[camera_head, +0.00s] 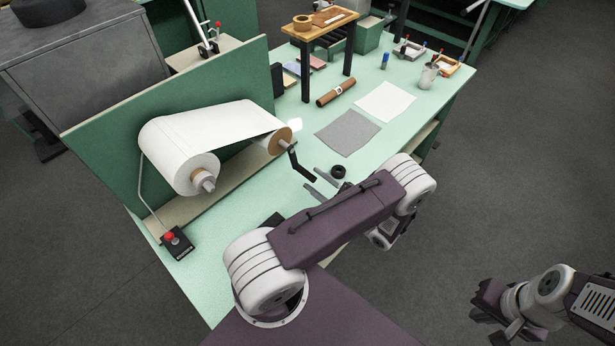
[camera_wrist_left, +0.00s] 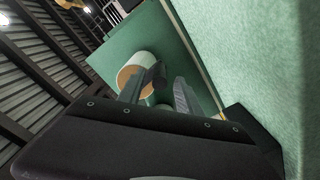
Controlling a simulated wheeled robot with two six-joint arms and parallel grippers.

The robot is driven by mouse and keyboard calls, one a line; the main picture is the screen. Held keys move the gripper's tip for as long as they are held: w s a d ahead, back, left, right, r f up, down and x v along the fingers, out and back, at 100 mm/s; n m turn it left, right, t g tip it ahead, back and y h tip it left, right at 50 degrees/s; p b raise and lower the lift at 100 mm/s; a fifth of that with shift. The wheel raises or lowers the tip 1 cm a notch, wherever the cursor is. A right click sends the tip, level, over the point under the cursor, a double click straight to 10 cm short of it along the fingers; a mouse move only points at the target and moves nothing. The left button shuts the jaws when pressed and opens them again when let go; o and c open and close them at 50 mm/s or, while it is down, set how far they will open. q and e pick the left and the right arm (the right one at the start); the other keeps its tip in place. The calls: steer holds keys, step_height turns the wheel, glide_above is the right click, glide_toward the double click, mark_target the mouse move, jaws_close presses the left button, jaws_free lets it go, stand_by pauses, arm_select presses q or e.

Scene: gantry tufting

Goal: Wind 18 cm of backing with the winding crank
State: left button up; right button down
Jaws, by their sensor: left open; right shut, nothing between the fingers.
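The white backing (camera_head: 222,130) runs from a large roll (camera_head: 186,172) on the left to a smaller take-up roll (camera_head: 276,143) on the right, along a green panel. The black winding crank (camera_head: 295,161) sticks out from the take-up roll. My left gripper (camera_head: 311,178) is open just in front of the crank, apart from it in the head view. In the left wrist view the crank (camera_wrist_left: 155,74) shows ahead, between the fingers, with the roll end (camera_wrist_left: 132,70) behind it. My right gripper (camera_head: 482,310) is shut and empty, off the table at lower right.
A black box with a red button (camera_head: 175,241) stands at the table's near left. A grey sheet (camera_head: 347,132), a white sheet (camera_head: 385,101) and a brown roll (camera_head: 336,92) lie beyond the crank. A small wooden stand (camera_head: 321,36) is further back. Floor at right is clear.

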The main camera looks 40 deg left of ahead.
arm_select(q)
steer(key=d, duration=0.3)
steer(key=d+b, duration=0.1)
steer(key=shift+s+d, duration=0.25)
steer(key=shift+d, duration=0.2)
